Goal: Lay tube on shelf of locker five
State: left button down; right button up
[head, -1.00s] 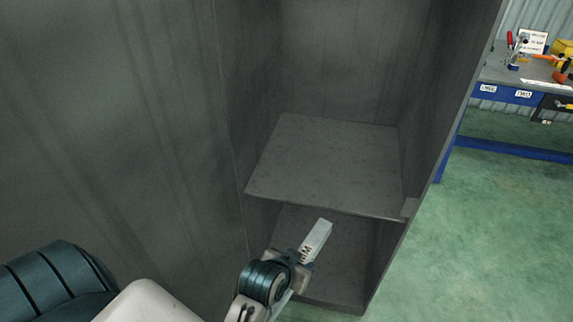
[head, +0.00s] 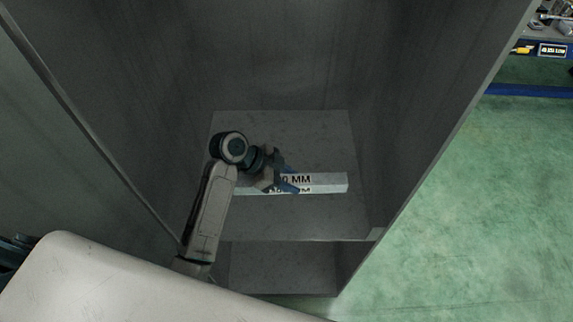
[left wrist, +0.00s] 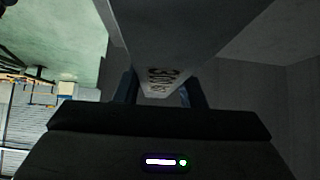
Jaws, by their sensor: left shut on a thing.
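The tube (head: 325,182) is a pale, square-sided bar with dark "MM" lettering. It lies crosswise over the locker shelf (head: 300,225) in the head view; I cannot tell whether it touches the shelf. My left gripper (head: 288,180) is shut on the tube near its middle. In the left wrist view the tube (left wrist: 160,80) shows between the two fingers (left wrist: 158,92), its lettering partly visible. The tube's left part is partly hidden by my gripper. The locker's number is not visible. My right gripper is not in view.
The locker's right side wall (head: 420,130) stands close to the tube's right end. A lower compartment (head: 280,268) opens under the shelf. Green floor (head: 480,220) is clear at the right. A blue workbench (head: 530,90) stands at the far right.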

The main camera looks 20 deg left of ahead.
pick_arm(q)
jog(key=shift+w+f, duration=0.1)
jog(key=f, duration=0.2)
jog(key=f+p, duration=0.1)
jog(key=shift+s+f, duration=0.25)
jog(key=shift+f, duration=0.1)
notch_tip(320, 180, down, 5)
jog(key=shift+w+r+p, duration=0.1)
jog(key=shift+p, duration=0.3)
jog(key=shift+f, duration=0.3)
jog(key=shift+f, duration=0.1)
jog(key=c, duration=0.9)
grip_release()
